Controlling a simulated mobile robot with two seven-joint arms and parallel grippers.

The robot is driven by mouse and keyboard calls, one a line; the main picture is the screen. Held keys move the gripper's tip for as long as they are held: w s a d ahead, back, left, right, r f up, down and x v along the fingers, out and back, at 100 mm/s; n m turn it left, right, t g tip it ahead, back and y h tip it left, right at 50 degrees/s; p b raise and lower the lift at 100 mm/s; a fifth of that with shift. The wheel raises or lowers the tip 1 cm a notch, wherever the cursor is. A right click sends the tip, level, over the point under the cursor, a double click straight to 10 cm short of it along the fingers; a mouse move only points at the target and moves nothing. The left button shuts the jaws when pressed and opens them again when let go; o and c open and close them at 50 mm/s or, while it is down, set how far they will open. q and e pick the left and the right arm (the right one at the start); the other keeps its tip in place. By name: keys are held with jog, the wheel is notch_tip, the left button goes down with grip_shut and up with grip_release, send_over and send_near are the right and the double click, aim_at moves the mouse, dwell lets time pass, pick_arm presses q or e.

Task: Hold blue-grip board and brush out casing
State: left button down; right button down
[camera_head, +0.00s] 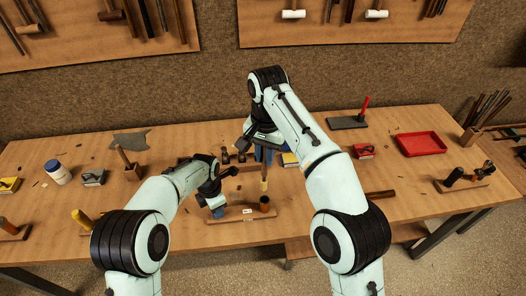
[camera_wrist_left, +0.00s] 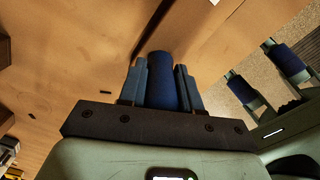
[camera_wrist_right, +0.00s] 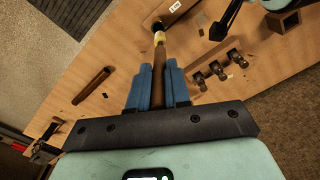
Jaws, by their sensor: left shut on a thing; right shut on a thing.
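My left gripper (camera_head: 217,210) is shut on the blue grip (camera_wrist_left: 163,82) at the left end of a wooden board (camera_head: 238,219). The board lies along the bench's front edge and bears white labels. A dark casing with an orange-brown top (camera_head: 264,204) stands upright on the board, right of the labels. My right gripper (camera_head: 264,153) is shut on the brown handle of a brush (camera_wrist_right: 158,62), above and behind the casing. The brush points down, with its pale collar (camera_wrist_right: 159,38) near the casing's top. I cannot tell whether its tip is inside.
Several dark valve-like parts (camera_wrist_right: 218,72) stand on a wooden block behind the board. A red tray (camera_head: 421,144) and a small red box (camera_head: 363,151) lie to the right.

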aim_at(265, 175)
jog(key=shift+f, duration=2.85)
jog(key=shift+f, duration=2.35)
jog(key=shift+r, duration=2.45)
jog(key=shift+f, duration=2.45)
